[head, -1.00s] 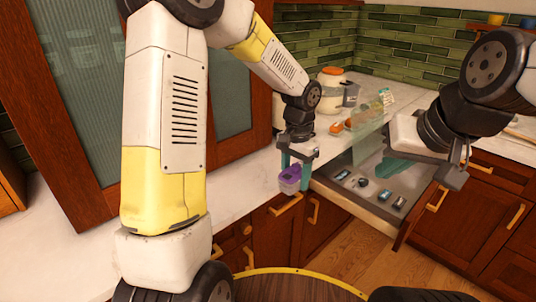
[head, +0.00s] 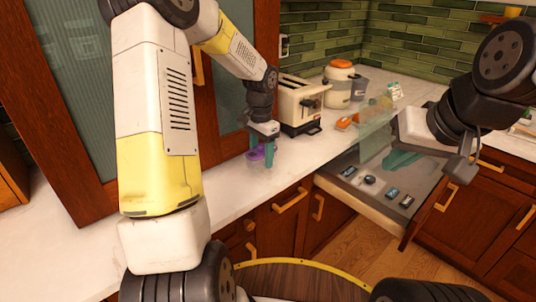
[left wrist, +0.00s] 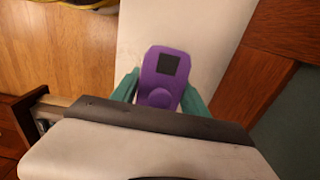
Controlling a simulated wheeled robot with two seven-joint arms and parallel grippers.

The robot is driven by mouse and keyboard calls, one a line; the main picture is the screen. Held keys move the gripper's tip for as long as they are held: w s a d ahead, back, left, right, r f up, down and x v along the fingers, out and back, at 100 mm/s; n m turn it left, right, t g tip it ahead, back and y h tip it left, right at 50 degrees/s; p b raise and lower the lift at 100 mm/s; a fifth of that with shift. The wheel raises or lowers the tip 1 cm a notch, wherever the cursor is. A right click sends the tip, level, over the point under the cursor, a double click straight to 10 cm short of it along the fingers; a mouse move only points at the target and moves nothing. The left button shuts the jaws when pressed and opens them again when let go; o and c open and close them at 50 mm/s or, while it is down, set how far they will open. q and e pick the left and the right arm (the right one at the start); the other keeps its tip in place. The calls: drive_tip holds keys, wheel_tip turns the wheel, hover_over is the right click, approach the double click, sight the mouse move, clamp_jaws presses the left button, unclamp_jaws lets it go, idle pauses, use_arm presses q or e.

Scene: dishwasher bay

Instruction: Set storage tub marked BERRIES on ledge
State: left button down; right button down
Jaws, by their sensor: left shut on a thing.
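A small storage tub with a purple lid (head: 256,154) and a pale, see-through body is at the white counter (head: 228,187), near its front edge. My left gripper (head: 262,150) is shut on it from above. In the left wrist view the purple lid (left wrist: 164,78), with a dark square on it, sits between the two teal fingers (left wrist: 165,92). I cannot read any marking, nor tell whether the tub touches the counter. My right gripper (head: 405,160) is over the open drawer (head: 385,180); its teal fingers show, but their gap is unclear.
A toaster (head: 300,103) stands just behind my left gripper. An orange-lidded jar (head: 339,82) and a grey cup (head: 360,88) stand further back. The open drawer holds several small dark items. The counter left of the tub is clear.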

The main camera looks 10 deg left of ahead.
use_arm(q)
drive_tip(key=shift+w+a+f, duration=0.1)
drive_tip(key=shift+a+f, duration=0.15)
drive_tip(key=shift+f, duration=0.65)
drive_tip(key=shift+w+a+f, duration=0.1)
drive_tip(key=shift+a+f, duration=0.1)
drive_tip(key=shift+f, duration=0.7)
drive_tip(key=shift+f, duration=0.15)
drive_tip(key=c, duration=0.6)
unclamp_jaws()
